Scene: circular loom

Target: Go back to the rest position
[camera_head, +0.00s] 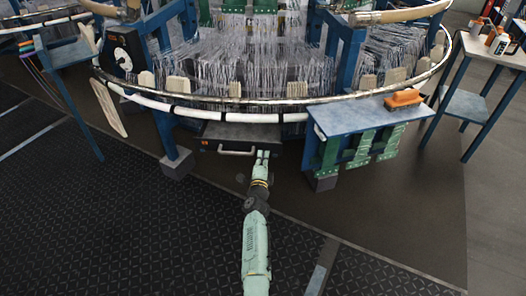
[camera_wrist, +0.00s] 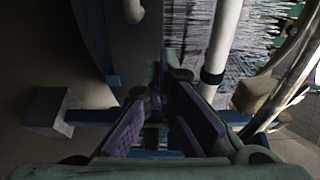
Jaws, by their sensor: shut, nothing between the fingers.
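My gripper (camera_head: 262,156) is at the end of my pale green arm, in the lower middle of the head view. It points at the circular loom, just right of a dark drawer (camera_head: 215,138) with a pale handle (camera_head: 238,152). I cannot tell whether it touches the drawer. In the wrist view my gripper (camera_wrist: 165,85) shows its purple-padded fingers. It is shut and holds nothing.
The loom's ring (camera_head: 300,101) curves over the drawer, on blue legs (camera_head: 163,132). A blue-grey shelf (camera_head: 350,117) with an orange brush (camera_head: 403,98) stands at right. A side table (camera_head: 495,50) holds bottles. The dark mat (camera_head: 130,225) around my arm is clear.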

